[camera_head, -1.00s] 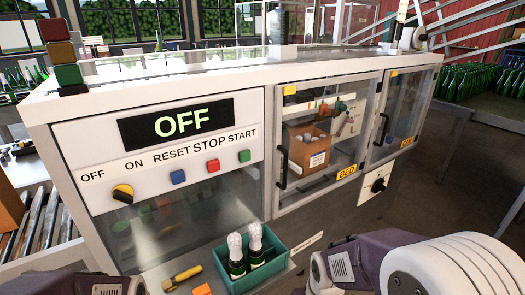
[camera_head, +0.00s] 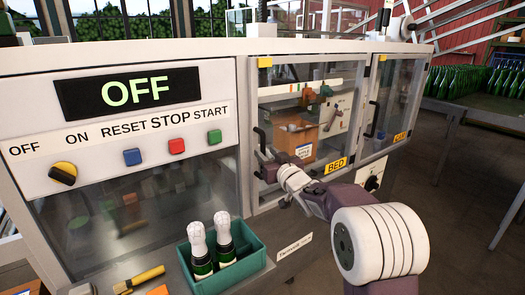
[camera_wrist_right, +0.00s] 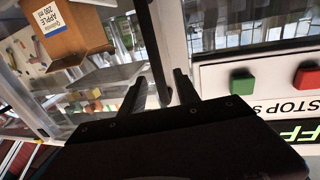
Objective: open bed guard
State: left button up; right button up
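The bed guard (camera_head: 306,172) is a framed clear door with a yellow BED label, in the middle of the machine front in the head view. It looks closed. Its black vertical handle (camera_head: 261,148) is on the door's left side. My right gripper (camera_head: 267,166) is at the lower part of this handle. In the right wrist view, the fingers of my right gripper (camera_wrist_right: 158,83) are apart, with the dark handle bar (camera_wrist_right: 152,50) running between them; gaps show on both sides. My left gripper is not in view.
The control panel (camera_head: 100,154) left of the guard reads OFF, with a yellow-black knob and coloured buttons. A green bin (camera_head: 246,262) with two foil-topped bottles stands below. A second guard (camera_head: 397,105) is to the right. Behind the bed guard is a cardboard box (camera_head: 291,140).

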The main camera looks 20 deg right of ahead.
aim_at(264, 150)
jog(key=w, duration=0.3)
jog(key=shift+w+a, duration=0.25)
jog(key=shift+w, duration=0.15)
grip_shut()
dwell(1.1)
